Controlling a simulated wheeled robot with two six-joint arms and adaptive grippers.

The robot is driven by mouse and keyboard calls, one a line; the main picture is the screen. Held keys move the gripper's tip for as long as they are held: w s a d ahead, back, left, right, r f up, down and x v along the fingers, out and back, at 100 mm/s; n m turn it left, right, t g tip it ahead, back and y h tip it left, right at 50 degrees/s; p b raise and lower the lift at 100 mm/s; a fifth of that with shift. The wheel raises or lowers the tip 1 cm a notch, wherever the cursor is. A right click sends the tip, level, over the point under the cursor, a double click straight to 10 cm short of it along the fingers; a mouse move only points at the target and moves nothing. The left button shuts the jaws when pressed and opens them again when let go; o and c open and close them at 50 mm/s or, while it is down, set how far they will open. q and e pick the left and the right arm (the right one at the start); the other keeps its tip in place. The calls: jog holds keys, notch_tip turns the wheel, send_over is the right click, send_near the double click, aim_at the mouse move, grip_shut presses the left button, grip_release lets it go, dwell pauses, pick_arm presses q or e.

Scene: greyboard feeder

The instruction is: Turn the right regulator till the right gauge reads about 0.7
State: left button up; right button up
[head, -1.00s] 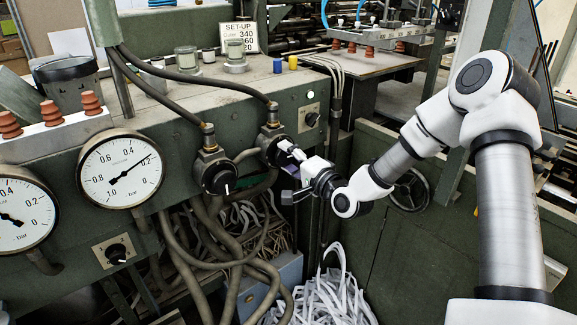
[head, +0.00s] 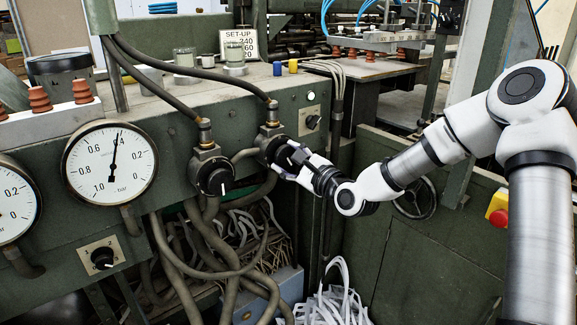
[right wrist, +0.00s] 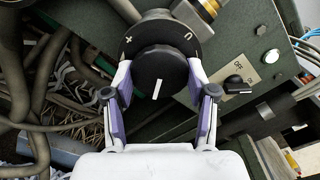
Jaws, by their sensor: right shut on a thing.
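In the head view the regulator (head: 269,148) is partly hidden by my right gripper (head: 286,160). The gripper (right wrist: 160,92) is shut on the knob, one purple-padded finger on each side. The right gauge (head: 100,175) is a white dial at the left; its numbers rise counterclockwise. Its needle points almost straight up, at about 0.4 and partly over that figure. My left gripper is out of view.
The left regulator (head: 212,178) sits close to the left of the gripped one. The left gauge (head: 12,208) is cut off by the picture edge. Hoses (head: 170,255) hang below. A small switch (head: 312,122) is on the panel just right of the regulator.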

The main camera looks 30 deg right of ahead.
jog(key=m+b, duration=0.2)
jog(key=m, duration=0.3)
jog(key=shift+f, duration=0.1)
jog(key=m+b, duration=0.2)
jog(key=m, duration=0.4)
jog(key=shift+m, duration=0.3)
jog(key=o, duration=1.2)
jog(key=shift+c, duration=0.2)
notch_tip(320, 180, up, 10)
jog(key=shift+r, duration=0.1)
